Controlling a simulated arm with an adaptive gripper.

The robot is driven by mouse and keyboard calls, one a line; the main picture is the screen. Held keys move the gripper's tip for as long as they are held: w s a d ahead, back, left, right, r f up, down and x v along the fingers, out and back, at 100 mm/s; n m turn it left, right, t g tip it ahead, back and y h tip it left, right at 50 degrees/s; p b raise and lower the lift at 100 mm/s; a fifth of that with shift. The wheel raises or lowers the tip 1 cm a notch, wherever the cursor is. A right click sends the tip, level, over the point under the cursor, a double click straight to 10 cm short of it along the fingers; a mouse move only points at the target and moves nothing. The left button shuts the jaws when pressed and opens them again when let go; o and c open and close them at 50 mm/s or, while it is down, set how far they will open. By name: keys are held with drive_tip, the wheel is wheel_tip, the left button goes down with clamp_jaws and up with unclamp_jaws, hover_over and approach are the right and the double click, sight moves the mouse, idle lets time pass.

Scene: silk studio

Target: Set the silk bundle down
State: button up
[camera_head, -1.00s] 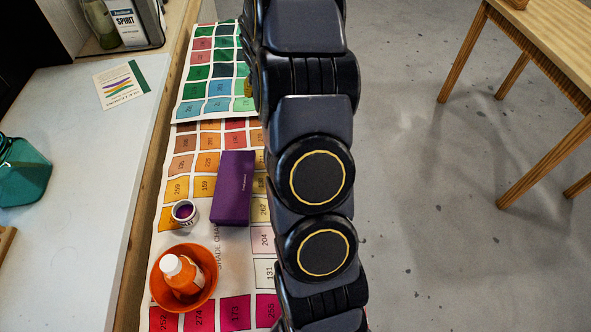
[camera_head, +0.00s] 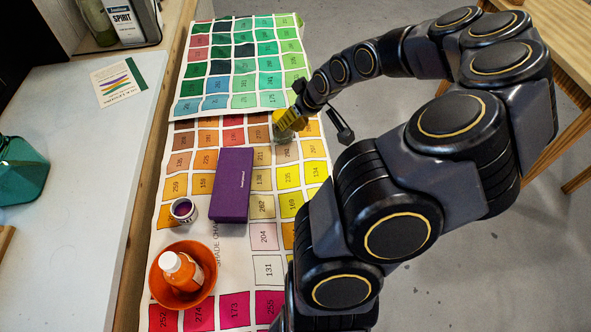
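A small yellow thing (camera_head: 285,120), which may be the silk bundle, is at the end of my arm over the orange and yellow part of the shade chart (camera_head: 238,262). My gripper (camera_head: 293,121) is right at it, coming in from the upper right. The fingers are too small and dark to make out, so I cannot tell whether they are closed on it. I also cannot tell whether the yellow thing touches the chart.
A purple box (camera_head: 231,185) lies on the chart. A small pot (camera_head: 184,210) is left of it, and an orange bowl (camera_head: 205,300) holding a bottle (camera_head: 182,271) is nearer. A white counter (camera_head: 75,220) runs along the left. A wooden table (camera_head: 566,45) is at upper right.

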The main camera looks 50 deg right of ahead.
drive_tip(key=shift+w+a+r, duration=0.1)
drive_tip(key=shift+a+r, duration=0.05)
drive_tip(key=shift+r, duration=0.05)
hover_over(292, 168)
drive_tip(key=s, duration=0.2)
wheel_tip(292, 168, down, 6)
drive_tip(key=shift+w+a+f, duration=0.1)
drive_tip(key=shift+w+f, duration=0.05)
drive_tip(key=shift+f, duration=2.85)
drive_tip(key=shift+w+f, duration=0.15)
drive_tip(key=shift+f, duration=2.8)
drive_tip(key=shift+f, duration=0.15)
drive_tip(key=o, duration=1.1)
drive_tip(key=v, duration=1.2)
drive_tip(key=shift+s, duration=0.1)
